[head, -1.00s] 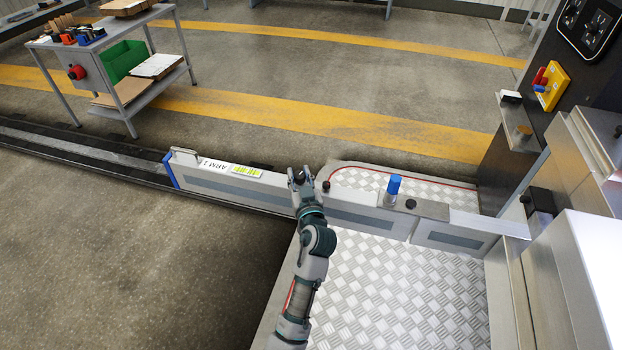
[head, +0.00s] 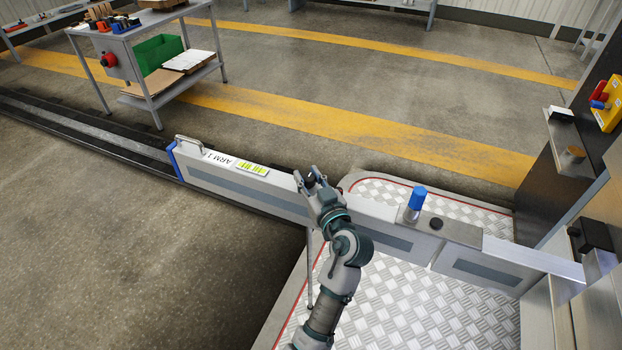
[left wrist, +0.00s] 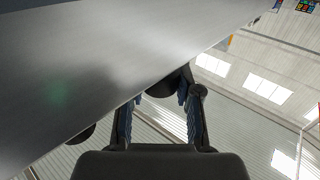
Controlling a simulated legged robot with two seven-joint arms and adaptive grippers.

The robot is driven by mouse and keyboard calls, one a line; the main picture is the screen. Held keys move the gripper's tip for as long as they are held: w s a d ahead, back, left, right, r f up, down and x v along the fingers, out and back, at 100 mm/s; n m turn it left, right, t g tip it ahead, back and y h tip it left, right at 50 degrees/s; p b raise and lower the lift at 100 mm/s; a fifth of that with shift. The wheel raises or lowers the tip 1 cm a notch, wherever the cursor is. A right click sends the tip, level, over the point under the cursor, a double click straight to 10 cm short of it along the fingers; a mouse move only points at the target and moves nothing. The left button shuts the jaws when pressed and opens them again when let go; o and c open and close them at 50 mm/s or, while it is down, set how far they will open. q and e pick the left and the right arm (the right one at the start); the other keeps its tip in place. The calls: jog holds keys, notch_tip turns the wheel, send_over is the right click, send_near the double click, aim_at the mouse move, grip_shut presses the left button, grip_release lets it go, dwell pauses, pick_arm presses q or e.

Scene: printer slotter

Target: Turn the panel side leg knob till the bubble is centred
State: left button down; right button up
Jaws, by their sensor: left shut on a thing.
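A long grey beam marked ARM 1 (head: 225,183) runs across the middle of the head view. My left gripper (head: 312,178) is at the beam's top edge, shut on a small dark leg knob (head: 309,176). In the left wrist view my gripper's fingers (left wrist: 160,112) stand either side of the dark round knob (left wrist: 163,85) under the beam edge (left wrist: 115,55). A second dark knob (left wrist: 80,133) is outside the fingers. A yellow-green patch (head: 252,167) sits beside the ARM 1 lettering. I cannot make out a bubble. My right gripper is not in view.
A blue cap (head: 417,197) and a black knob (head: 436,223) are on the beam to the right. A thin leg (head: 310,270) stands below the beam. A dark machine panel (head: 560,165) stands right. A trolley (head: 155,75) is at back left. Open floor lies left.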

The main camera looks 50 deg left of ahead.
aim_at(309, 176)
pick_arm(q)
jog(key=c, duration=0.8)
grip_release()
notch_tip(309, 176, up, 10)
jog(key=shift+f, duration=0.1)
jog(key=shift+w, duration=0.1)
